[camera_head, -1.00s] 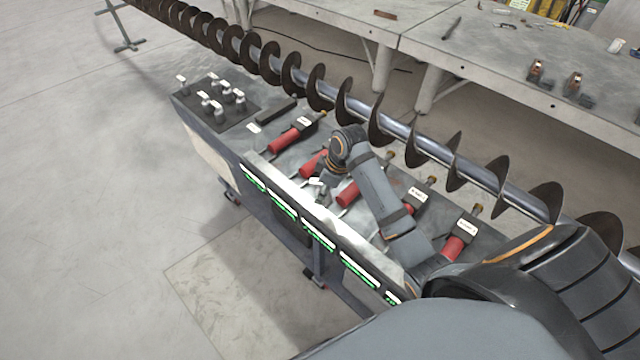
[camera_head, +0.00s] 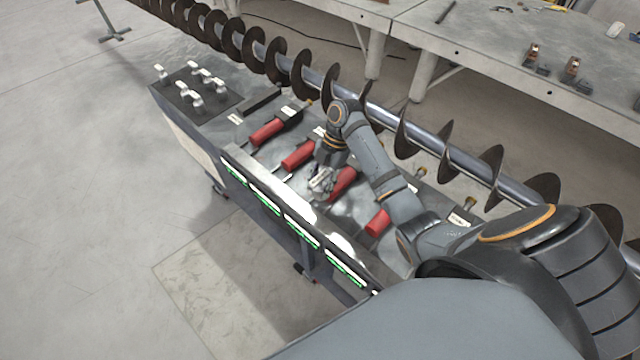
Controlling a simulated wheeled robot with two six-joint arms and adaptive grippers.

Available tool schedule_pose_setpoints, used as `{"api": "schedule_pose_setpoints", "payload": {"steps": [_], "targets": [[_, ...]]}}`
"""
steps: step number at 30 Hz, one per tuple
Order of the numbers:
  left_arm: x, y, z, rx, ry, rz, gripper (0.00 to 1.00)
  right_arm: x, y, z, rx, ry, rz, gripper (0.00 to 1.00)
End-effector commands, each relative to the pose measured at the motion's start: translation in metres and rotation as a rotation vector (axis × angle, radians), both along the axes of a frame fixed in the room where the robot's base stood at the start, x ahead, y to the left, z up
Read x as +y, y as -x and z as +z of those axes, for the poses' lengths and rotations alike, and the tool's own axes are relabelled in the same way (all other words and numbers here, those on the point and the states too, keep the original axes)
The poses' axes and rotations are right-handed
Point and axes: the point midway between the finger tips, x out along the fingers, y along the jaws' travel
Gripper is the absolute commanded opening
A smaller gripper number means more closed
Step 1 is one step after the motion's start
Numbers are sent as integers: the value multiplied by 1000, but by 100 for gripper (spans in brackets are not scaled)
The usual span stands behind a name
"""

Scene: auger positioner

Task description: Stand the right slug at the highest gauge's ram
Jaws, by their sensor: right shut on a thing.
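My right gripper (camera_head: 320,188) hangs low over the bench, beside the left end of the third red ram (camera_head: 343,183). It is shut on a small, pale thing that looks like a slug, mostly hidden by the fingers. Other red rams are the first (camera_head: 266,133), the second (camera_head: 298,154) and one farther right (camera_head: 378,222), partly behind my arm. Gauges with green lit strips (camera_head: 267,204) line the front panel; their readings are too small to tell. Several metal slugs with white tops (camera_head: 196,101) stand on a dark pad (camera_head: 222,105) at the bench's left end. My left gripper is out of view.
A long auger (camera_head: 400,125) runs along the bench's back side, close behind my right arm. A grey table (camera_head: 490,70) with small tools stands beyond it. A dark bar (camera_head: 261,101) lies near the pad.

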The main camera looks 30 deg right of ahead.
Motion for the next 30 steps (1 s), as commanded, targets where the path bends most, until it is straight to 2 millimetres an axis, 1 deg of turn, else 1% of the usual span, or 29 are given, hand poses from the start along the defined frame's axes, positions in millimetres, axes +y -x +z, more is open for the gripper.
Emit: {"api": "schedule_pose_setpoints", "payload": {"steps": [1, 3, 9, 11, 14, 23, 30], "targets": [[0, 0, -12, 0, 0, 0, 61, 0, 0, -12, 0, 0, 0, 0], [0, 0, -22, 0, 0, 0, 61, 0, 0, -22, 0, 0, 0, 0], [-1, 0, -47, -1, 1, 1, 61, 0, 0, -47, 0, 0, -1, 0], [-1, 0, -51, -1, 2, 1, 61, 0, 0, -51, 0, 0, -1, 0], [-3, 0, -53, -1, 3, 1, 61, 0, 0, -53, -1, 1, -1, 0], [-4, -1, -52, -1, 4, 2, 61, 0, 0, -52, -1, 1, -1, 0], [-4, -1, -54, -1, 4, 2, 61, 0, 0, -55, 0, 0, -1, 0]]}}
